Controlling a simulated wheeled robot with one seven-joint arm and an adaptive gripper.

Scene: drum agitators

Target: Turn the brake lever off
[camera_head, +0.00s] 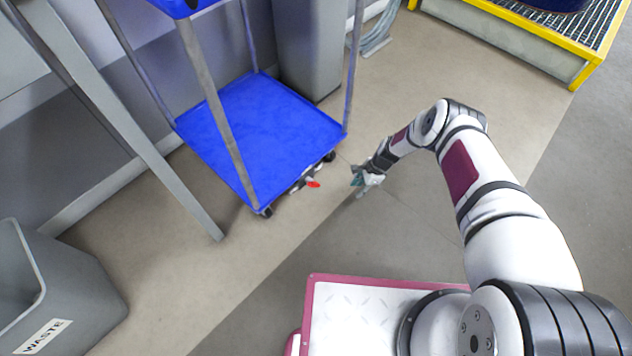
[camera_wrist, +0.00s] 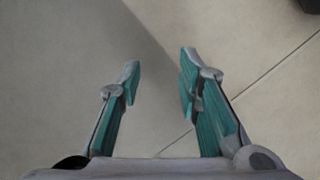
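The brake lever (camera_head: 313,184) is a small red tab low at the near edge of the blue cart (camera_head: 262,128), by its wheels. My gripper (camera_head: 361,185) is to the right of the lever in the head view, apart from it. In the wrist view my gripper (camera_wrist: 160,82) has its two teal-padded fingers spread, with only bare floor between them. The lever does not show in the wrist view. Which position the lever is set to is hard to tell at this size.
A grey waste bin (camera_head: 85,300) stands at the lower left. A grey table leg (camera_head: 150,150) rises left of the cart. A grey bin (camera_head: 308,50) is behind the cart. A yellow-edged grated platform (camera_head: 585,70) is at the upper right. Floor around my gripper is clear.

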